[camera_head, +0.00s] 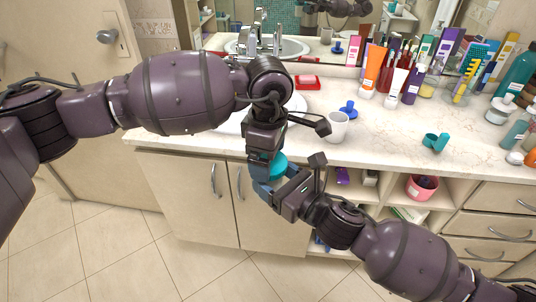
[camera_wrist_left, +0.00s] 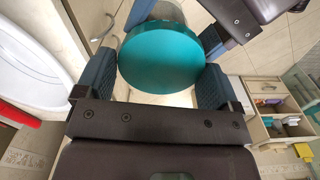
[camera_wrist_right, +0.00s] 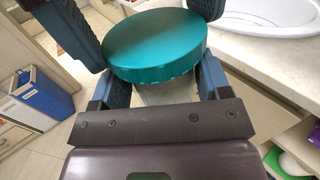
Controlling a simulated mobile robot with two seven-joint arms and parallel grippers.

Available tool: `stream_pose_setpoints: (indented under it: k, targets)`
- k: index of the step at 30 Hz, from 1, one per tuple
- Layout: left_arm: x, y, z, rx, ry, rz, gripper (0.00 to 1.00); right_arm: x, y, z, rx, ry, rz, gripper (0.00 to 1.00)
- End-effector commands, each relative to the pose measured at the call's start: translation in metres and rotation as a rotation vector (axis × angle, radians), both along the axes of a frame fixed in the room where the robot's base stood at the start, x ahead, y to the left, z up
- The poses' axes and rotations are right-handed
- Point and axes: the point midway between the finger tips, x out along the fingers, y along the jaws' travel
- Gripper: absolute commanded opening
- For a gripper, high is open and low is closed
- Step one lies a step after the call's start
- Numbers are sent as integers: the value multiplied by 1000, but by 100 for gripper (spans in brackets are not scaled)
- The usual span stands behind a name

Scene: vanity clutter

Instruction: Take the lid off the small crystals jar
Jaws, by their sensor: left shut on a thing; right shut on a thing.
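The small crystals jar has a round teal lid (camera_head: 279,165), held in the air in front of the counter. My left gripper (camera_head: 266,172) is shut on the lid; in the left wrist view the teal disc (camera_wrist_left: 160,57) sits between its two blue fingers. My right gripper (camera_head: 284,188) is below and is shut on the jar body. In the right wrist view the pale grey body (camera_wrist_right: 168,93) shows between its fingers, under the lid (camera_wrist_right: 155,46). The body is mostly hidden by the lid and fingers. I cannot tell whether lid and body are apart.
A white mug (camera_head: 338,127) stands near the counter's front edge, with a blue item (camera_head: 348,108) behind it. A teal item (camera_head: 435,142) lies at right. Several tubes crowd the back. A pink bowl (camera_head: 420,191) sits on the open shelf. The middle counter (camera_head: 385,135) is clear.

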Motion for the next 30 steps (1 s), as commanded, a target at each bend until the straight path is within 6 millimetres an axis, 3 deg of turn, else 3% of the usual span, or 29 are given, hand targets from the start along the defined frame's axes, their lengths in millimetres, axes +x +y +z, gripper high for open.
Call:
stream_pose_setpoints:
  k: [21,30]
  targets:
    - [-1,2,0,3,2,1011,59,2,-3,0,-6,-4,-7,4]
    - [-2,2,0,4,2,1088,59,2,-2,0,-4,-3,-6,4]
